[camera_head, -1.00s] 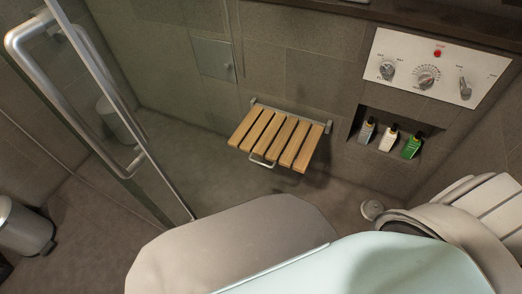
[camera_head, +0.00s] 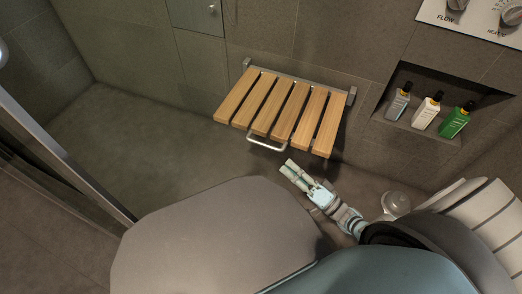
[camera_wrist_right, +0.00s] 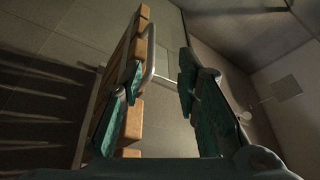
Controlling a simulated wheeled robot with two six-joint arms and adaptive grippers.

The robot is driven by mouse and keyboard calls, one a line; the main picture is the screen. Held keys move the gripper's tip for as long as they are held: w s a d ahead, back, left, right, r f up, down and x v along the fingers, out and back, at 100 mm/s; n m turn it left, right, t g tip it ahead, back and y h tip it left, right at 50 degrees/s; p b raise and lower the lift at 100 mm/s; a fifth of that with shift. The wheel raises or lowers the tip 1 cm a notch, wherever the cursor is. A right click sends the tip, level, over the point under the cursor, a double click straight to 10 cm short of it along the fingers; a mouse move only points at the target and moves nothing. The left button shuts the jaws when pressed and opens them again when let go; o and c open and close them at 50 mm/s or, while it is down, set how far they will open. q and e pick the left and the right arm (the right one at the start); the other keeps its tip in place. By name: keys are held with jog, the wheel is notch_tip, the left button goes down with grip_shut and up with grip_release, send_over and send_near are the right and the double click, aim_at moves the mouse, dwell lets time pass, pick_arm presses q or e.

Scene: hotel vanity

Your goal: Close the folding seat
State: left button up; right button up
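The folding seat (camera_head: 268,102), with wooden slats on a metal wall bracket, is folded down and sticks out level from the tiled wall. A metal loop handle (camera_head: 267,146) hangs at its front edge. My right gripper (camera_head: 294,171) is just in front of and below that edge, close to the handle. The slats (camera_wrist_right: 132,125) are seen edge-on beside the left-hand finger, and the handle (camera_wrist_right: 151,52) is ahead between the fingers. Contact cannot be told. My left gripper is out of view.
A wall niche with several bottles (camera_head: 427,111) is right of the seat, below a control panel (camera_head: 475,18). A glass door's metal edge (camera_head: 70,165) stands at the left. The floor (camera_head: 150,140) left of the seat is clear.

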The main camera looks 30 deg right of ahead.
aim_at(263, 144)
jog(key=x, duration=0.7)
jog(key=r+x, duration=0.1)
jog(key=x, duration=0.3)
jog(key=shift+w+b, duration=0.15)
jog(key=shift+b, duration=0.15)
jog(key=shift+w+a+r, duration=0.1)
jog(key=shift+w+r, duration=0.1)
jog(key=shift+w, duration=0.3)
jog(key=shift+f, duration=0.5)
jog(key=shift+c, duration=0.4)
jog(key=shift+d+f, duration=0.1)
jog(key=shift+d, duration=0.1)
jog(key=c, duration=0.3)
grip_shut()
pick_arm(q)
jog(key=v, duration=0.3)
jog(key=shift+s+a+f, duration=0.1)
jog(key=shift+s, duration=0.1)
pick_arm(e)
jog(key=shift+a, duration=0.1)
